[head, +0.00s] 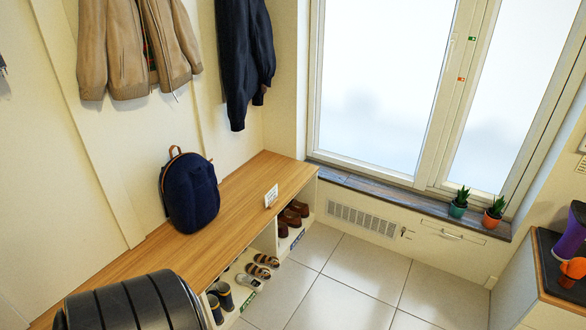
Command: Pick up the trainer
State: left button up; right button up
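A small pale grey-green shoe (249,281), possibly the trainer, is in the open cubby under the wooden bench, in front of a pair of strappy sandals (262,265). It is small in the picture, so I cannot tell its type for sure. Brown shoes (291,214) are in the cubby farther along, toward the window. Dark boots (221,299) with tan tops are in the nearer cubby. Neither of my grippers is in view.
The wooden bench (245,195) carries a navy backpack (190,192), a small white card (271,196) and a black ribbed rounded object (130,304). Tiled floor (345,280) is clear in front of the cubbies. A dark-topped counter (552,262) stands at right.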

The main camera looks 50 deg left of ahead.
aim_at(241, 278)
jog(key=i+l, duration=0.2)
jog(key=i, duration=0.15)
jog(key=i+l, duration=0.2)
jog(key=i, duration=0.15)
jog(key=i+u, duration=0.1)
jog(key=u, duration=0.3)
jog(key=i+u, duration=0.15)
jog(key=u, duration=0.3)
jog(key=i+u, duration=0.1)
jog(key=u, duration=0.3)
jog(key=i+l+u, duration=0.1)
jog(key=u, duration=0.35)
